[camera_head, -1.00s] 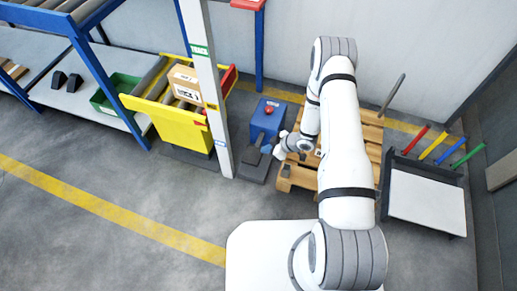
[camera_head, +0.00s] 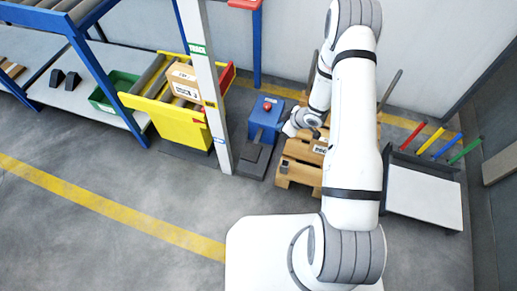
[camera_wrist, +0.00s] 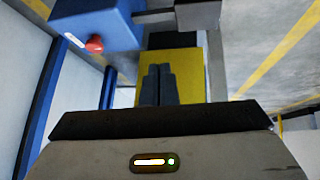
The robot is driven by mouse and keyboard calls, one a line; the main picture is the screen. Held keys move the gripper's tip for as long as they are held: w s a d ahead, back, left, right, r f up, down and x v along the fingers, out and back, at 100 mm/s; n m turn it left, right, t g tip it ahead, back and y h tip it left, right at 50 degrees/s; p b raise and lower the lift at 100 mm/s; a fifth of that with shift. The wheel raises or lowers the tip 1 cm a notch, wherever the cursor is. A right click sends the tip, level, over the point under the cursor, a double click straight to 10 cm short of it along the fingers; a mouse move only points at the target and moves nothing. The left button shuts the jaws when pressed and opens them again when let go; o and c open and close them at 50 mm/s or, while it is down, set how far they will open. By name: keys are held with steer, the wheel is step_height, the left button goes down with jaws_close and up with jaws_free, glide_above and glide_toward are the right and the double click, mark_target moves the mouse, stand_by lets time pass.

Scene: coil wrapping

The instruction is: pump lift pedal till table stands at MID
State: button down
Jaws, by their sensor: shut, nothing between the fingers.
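The lift table (camera_head: 165,118) is yellow and stands beside a white post (camera_head: 205,75) with a green, a yellow and a blue label. The table's top edge meets the post near the yellow label (camera_head: 211,105); that label is too small to read. The blue pump unit (camera_head: 266,112) has a red button on top, and its dark pedal (camera_head: 254,153) is in front of it, near the floor. My gripper (camera_head: 290,129) is shut and empty, right of the pedal and apart from it. In the wrist view its closed fingers (camera_wrist: 158,85) show against yellow, with the blue unit (camera_wrist: 97,25) at upper left.
A cardboard box (camera_head: 183,81) sits on the table's rollers. A wooden pallet (camera_head: 300,160) lies right of the pump unit, partly behind my arm. A dark stand with coloured bars (camera_head: 425,190) is at right. A blue rack with a green bin (camera_head: 115,95) is at left.

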steer(key=s+d+r+m+h, duration=0.1)
steer(key=d+r+m+h, duration=0.25)
steer(key=r, duration=0.85)
steer(key=s+d+r+m+h, duration=0.25)
steer(key=d+r, duration=0.25)
steer(key=r, duration=0.7)
steer(key=s+a+r+m+g, duration=0.1)
steer(key=s+r+m, duration=0.1)
steer(key=s+r, duration=0.2)
steer(key=s+a+r+m+g, duration=0.1)
steer(key=s+r, duration=0.4)
steer(key=s, duration=0.6)
steer(key=s+a+r+m+g, duration=0.1)
steer(key=s+a+r+m, duration=0.1)
steer(key=s, duration=0.6)
step_height(320, 180, up, 3)
steer(key=shift+f+m, duration=0.2)
steer(key=shift+m, duration=0.7)
steer(key=shift+s, duration=0.1)
